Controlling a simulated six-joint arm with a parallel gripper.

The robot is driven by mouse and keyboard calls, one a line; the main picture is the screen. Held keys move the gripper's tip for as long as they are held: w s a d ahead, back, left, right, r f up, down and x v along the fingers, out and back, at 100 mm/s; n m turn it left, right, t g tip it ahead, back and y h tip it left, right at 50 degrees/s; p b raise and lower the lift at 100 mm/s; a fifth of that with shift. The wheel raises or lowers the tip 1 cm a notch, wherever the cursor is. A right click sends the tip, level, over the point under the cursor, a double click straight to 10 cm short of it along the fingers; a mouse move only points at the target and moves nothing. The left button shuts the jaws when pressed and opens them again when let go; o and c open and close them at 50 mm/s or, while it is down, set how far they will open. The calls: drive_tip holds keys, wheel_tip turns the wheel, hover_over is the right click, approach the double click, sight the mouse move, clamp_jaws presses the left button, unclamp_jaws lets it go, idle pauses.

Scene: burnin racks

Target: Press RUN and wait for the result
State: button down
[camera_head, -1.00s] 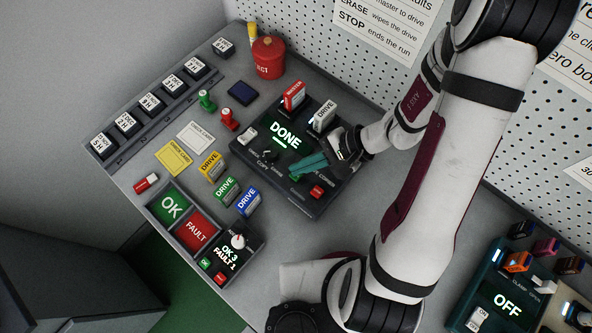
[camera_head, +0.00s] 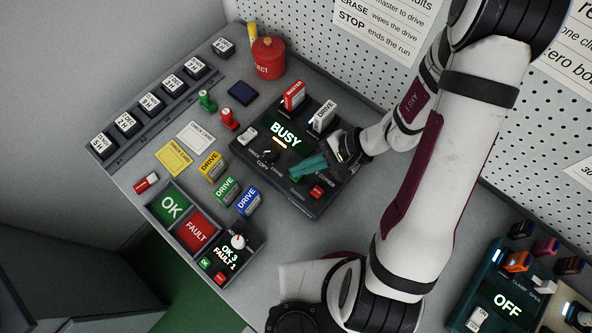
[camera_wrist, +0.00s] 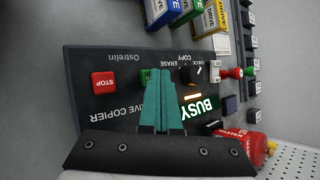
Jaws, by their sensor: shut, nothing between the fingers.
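The drive copier (camera_head: 250,160) is a dark box on the bench; in the wrist view (camera_wrist: 82,60) it is seen upside down. Its display (camera_head: 286,135) reads BUSY in white over an orange bar. A red STOP button (camera_head: 318,192) is at its front. A green button (camera_wrist: 146,76), its label hidden, shows only partly beside my teal fingers. My gripper (camera_head: 293,177) is shut and empty, with its tips over or at this button; I cannot tell whether they touch. A red MASTER drive (camera_head: 293,96) and a white DRIVE (camera_head: 322,117) stand at the copier's back.
Yellow (camera_head: 212,165), green (camera_head: 227,190) and blue (camera_head: 248,202) drives stand left of the copier. OK (camera_head: 171,206) and FAULT (camera_head: 197,231) trays lie at the front left. A red bin (camera_head: 268,58) stands behind. A teal device (camera_head: 488,290) reading OFF is at right.

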idle(0.3)
drive_tip(key=shift+r, duration=0.9)
drive_tip(key=shift+r, duration=2.5)
drive_tip(key=s+d+r+n+h, duration=0.3)
drive_tip(key=s+r+h, duration=0.4)
drive_tip(key=s+r, duration=0.3)
drive_tip(key=s+n, duration=0.1)
drive_tip(key=s, duration=0.2)
drive_tip(key=shift+g, duration=0.3)
